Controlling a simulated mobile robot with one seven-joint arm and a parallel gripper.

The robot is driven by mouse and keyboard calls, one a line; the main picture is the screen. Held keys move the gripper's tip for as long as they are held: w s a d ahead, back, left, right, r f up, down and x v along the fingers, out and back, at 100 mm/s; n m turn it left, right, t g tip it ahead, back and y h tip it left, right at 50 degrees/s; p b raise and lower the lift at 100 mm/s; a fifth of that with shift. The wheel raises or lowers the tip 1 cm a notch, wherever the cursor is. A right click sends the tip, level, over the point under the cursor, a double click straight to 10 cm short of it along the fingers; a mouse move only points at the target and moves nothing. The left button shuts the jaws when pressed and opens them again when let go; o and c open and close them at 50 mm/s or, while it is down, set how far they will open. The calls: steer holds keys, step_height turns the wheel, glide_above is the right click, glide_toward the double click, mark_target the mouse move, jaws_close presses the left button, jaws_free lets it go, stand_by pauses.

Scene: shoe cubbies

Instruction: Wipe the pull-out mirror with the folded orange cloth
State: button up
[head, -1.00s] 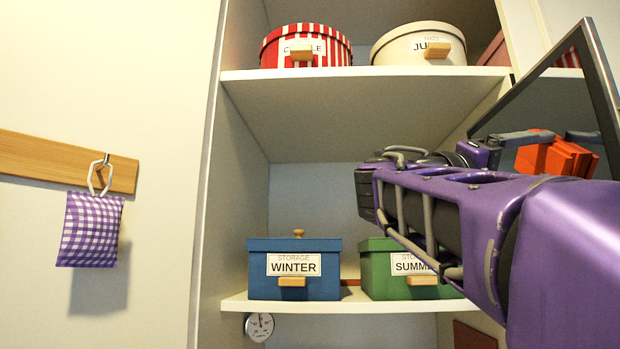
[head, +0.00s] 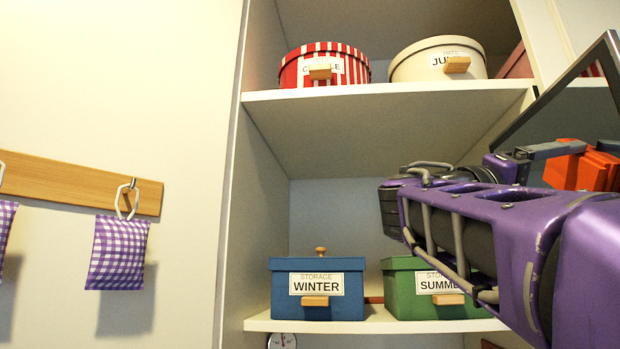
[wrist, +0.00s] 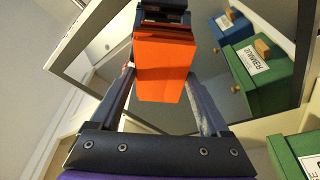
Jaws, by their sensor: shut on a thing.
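The pull-out mirror (head: 585,108), a dark reflecting panel in a grey frame, stands tilted at the right of the head view. It also fills much of the wrist view (wrist: 222,100). The folded orange cloth (wrist: 163,80) is a thick block between the two fingers of my gripper (wrist: 163,90), which is shut on it. In the head view the cloth (head: 567,172) is in front of the mirror, partly hidden by my purple arm. Its reflection shows close by. I cannot tell whether the cloth touches the glass.
A blue WINTER box (head: 318,290) and a green SUMMER box (head: 415,294) stand on the lower shelf. Striped red (head: 325,62) and cream (head: 435,60) round boxes stand above. A purple checked pouch (head: 118,255) hangs from a wooden rail (head: 60,187) at left.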

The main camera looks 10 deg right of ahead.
steer(key=w+d+p, duration=0.2)
steer(key=w, duration=0.5)
steer(key=shift+w+f, duration=0.15)
steer(key=shift+w, duration=0.15)
stand_by(0.4)
steer(key=shift+a, duration=0.1)
steer(key=shift+w+a+p, duration=0.1)
steer(key=shift+w+a, duration=0.15)
steer(key=shift+a, duration=0.7)
steer(key=shift+w+a+p, duration=0.1)
steer(key=shift+w+a, duration=0.1)
steer(key=shift+a, duration=0.8)
steer(key=shift+w+a+p, duration=0.1)
steer(key=shift+w+a, duration=0.15)
steer(key=shift+a, duration=0.7)
steer(key=shift+a, duration=0.1)
steer(key=a, duration=0.2)
steer(key=shift+w+a, duration=0.35)
